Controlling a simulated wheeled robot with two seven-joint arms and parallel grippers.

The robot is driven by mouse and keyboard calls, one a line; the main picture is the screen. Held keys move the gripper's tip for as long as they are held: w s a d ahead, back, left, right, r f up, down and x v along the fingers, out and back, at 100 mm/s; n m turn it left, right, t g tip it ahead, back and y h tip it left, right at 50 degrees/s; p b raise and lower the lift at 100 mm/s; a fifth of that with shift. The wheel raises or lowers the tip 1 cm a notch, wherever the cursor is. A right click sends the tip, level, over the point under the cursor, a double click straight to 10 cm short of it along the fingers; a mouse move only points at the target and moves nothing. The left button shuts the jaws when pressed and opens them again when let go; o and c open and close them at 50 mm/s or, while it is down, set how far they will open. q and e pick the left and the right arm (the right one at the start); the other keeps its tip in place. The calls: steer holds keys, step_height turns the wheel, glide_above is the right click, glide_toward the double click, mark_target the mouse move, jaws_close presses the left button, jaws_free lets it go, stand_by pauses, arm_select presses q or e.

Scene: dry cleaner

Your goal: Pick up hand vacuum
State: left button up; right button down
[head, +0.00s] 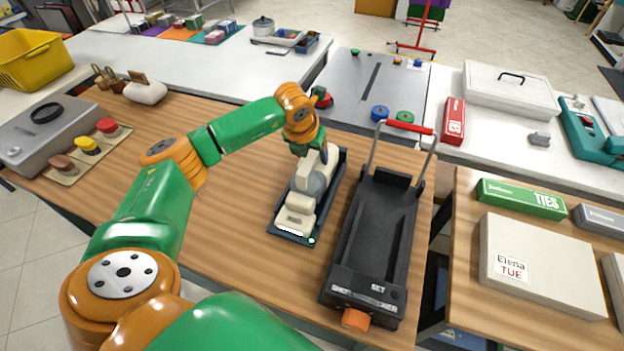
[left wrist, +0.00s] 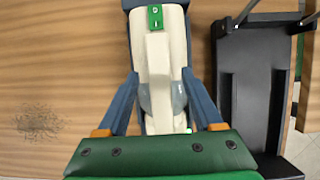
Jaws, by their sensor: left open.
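The hand vacuum (head: 297,218) is cream-coloured with a greyish clear part in its middle. It lies in a shallow dark blue tray (head: 275,232) on the wooden table. In the left wrist view the vacuum (left wrist: 159,60) runs lengthwise, with a green patch on its upper part. My left gripper (left wrist: 160,74) is open above it, one blue finger on each side of the cream body. I cannot tell whether the fingers touch it. In the head view the left gripper (head: 312,156) is over the vacuum's far end, its fingers largely hidden. My right gripper is not in view.
A black device with a raised red-gripped handle (head: 375,235) stands close to the tray's right. A grey case (head: 60,130) and a board with coloured knobs (head: 87,147) are at left. Bare wood (head: 230,190) lies left of the tray. Boxes sit on the right table.

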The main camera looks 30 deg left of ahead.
arm_select(q)
jaws_close()
stand_by(0.3)
stand_by(1.2)
